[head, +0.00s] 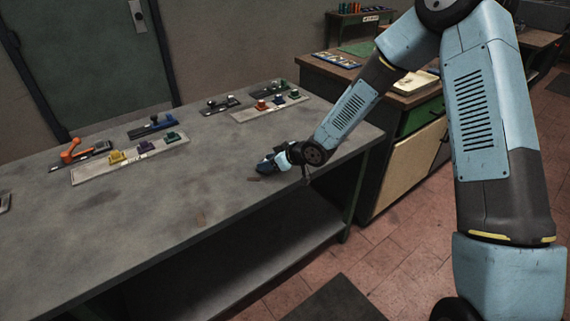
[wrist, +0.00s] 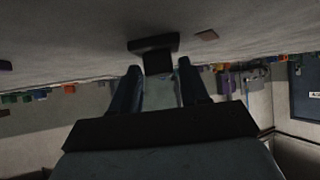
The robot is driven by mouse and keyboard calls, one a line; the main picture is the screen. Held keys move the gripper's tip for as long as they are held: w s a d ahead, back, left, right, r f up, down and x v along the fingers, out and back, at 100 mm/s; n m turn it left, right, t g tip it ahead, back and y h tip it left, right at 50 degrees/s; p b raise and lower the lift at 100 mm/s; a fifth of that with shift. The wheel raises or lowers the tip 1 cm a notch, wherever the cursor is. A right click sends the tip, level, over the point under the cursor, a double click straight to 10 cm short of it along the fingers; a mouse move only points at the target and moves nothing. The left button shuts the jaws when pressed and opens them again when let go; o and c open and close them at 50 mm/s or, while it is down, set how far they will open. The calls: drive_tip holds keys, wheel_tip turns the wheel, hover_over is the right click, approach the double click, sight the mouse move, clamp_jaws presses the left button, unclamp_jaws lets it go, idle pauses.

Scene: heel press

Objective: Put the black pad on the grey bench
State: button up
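In the wrist view the black pad (wrist: 153,43) is a wide dark bar with a narrower dark block on the side facing me. It is at the grey bench surface, just beyond my fingertips. My gripper (wrist: 159,68) has its two dark blue fingers apart, one on each side of the block, with a thin gap showing. In the head view my gripper (head: 266,167) is low over the right part of the grey bench (head: 150,215), near its front edge. The pad cannot be told from the dark fingers there.
Light boards with coloured blocks (head: 130,158) and (head: 270,108) lie along the bench's back, with an orange-handled clamp (head: 72,151) at left. The bench's front middle is mostly clear. A wooden cabinet (head: 400,165) stands at right.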

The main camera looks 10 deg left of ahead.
drive_tip(key=shift+o, duration=0.9)
drive_tip(key=shift+r, duration=0.1)
drive_tip(key=v, duration=1.2)
